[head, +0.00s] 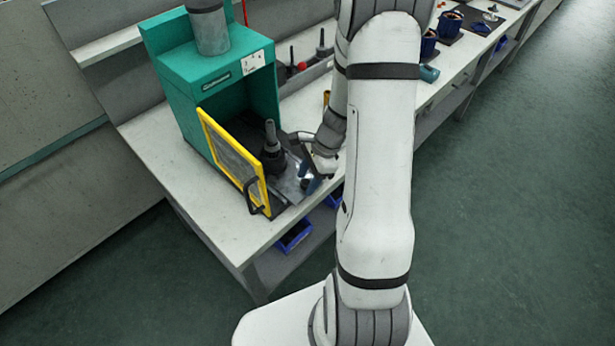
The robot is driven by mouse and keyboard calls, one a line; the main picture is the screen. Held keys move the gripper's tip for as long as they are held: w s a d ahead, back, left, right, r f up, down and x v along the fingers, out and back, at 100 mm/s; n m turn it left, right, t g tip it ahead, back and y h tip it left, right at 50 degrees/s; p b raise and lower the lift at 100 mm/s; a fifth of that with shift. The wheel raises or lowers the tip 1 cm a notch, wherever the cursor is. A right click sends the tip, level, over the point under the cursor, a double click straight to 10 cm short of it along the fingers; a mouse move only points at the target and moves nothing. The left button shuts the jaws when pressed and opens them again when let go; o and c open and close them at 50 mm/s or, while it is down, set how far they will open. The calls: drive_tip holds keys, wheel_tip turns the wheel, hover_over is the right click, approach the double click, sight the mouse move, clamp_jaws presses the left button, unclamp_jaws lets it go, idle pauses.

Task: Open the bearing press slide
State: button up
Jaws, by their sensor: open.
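The bearing press (183,93) is a teal housing on the workbench, with a grey cylinder on top. Its yellow-framed mesh door (236,160) stands swung open at the left, with a black handle (254,196) near its free edge. A dark fixture with an upright grey post (270,141) stands at the front of the opening. A grey and dark slide plate (290,189) shows beneath and in front of it, outside the housing. My gripper (309,181) is open at the plate's right side, low over the bench; whether it touches the plate cannot be told.
The white bench (212,209) has bare room left of the door. Blue bins (294,236) sit below its front edge. Blue cups (448,24) stand farther along. The green floor (510,200) at the right is clear.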

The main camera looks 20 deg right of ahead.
drive_tip(key=v, duration=0.7)
drive_tip(key=shift+r, duration=0.4)
drive_tip(key=shift+d, duration=0.15)
drive_tip(key=s+a+r+n+t+h, duration=0.1)
drive_tip(key=s+a+r+n+h, duration=0.1)
drive_tip(key=s+a+r+n, duration=0.3)
drive_tip(key=s+a+r+n+t+h, duration=0.2)
drive_tip(key=s+a+r+n, duration=0.3)
drive_tip(key=s+r+n, duration=0.3)
wheel_tip(320, 180, up, 4)
drive_tip(key=n, duration=0.5)
drive_tip(key=shift+s+f+n+h, duration=0.15)
drive_tip(key=shift+s+n+h, duration=0.05)
drive_tip(key=shift+n+h, duration=0.1)
